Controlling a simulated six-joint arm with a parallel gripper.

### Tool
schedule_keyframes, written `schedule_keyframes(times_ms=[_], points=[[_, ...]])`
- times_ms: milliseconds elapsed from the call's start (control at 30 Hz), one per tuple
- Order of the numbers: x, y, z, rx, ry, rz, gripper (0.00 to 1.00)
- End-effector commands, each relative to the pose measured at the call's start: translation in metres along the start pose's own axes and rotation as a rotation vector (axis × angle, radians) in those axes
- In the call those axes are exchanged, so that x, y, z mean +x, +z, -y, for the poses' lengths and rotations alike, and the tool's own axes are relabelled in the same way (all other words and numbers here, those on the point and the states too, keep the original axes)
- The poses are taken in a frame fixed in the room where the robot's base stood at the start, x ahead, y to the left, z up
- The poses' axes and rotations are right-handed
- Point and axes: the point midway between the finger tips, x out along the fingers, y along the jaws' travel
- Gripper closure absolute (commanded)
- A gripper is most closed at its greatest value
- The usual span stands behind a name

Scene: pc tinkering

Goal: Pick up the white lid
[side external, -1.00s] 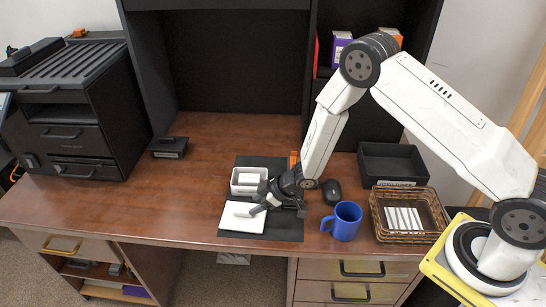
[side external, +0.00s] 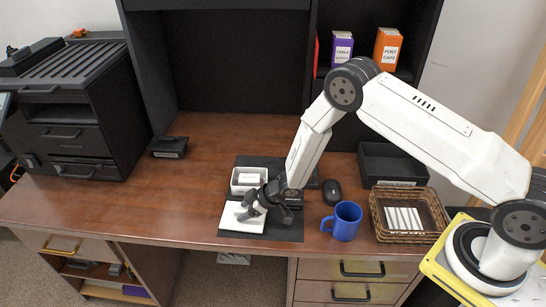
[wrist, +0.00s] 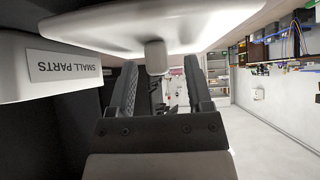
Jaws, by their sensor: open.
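The white lid (side external: 236,223) is a flat square plate lying on the dark mat in front of the small white box (side external: 240,188). In the wrist view the lid (wrist: 100,25) fills the top, and its short round knob (wrist: 157,58) shows in line with the gap between the fingertips. My gripper (side external: 245,211) is low over the lid, coming in from the right. In the wrist view my gripper (wrist: 163,68) has its two black fingers apart, one on each side of the knob's line. Whether they touch the knob cannot be told.
The box labelled SMALL PARTS (wrist: 60,70) is close on the left in the wrist view. A black mouse (side external: 332,191), a blue mug (side external: 345,221) and a wicker basket (side external: 433,213) stand to the right. The left part of the desk (side external: 120,205) is clear.

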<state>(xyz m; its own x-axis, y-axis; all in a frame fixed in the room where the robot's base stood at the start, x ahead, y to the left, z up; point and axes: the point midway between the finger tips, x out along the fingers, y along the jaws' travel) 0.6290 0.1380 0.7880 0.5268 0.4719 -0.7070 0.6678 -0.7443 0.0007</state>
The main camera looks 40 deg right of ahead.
Motion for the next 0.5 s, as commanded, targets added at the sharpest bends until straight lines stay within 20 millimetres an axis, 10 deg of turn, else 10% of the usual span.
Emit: schedule_keyframes(times_ms=[367, 500], points=[[-0.0002, 0.0001, 0.0, 0.0, 0.0, 0.0, 0.35], [-0.0003, 0.0001, 0.0, 0.0, 0.0, 0.0, 0.7]])
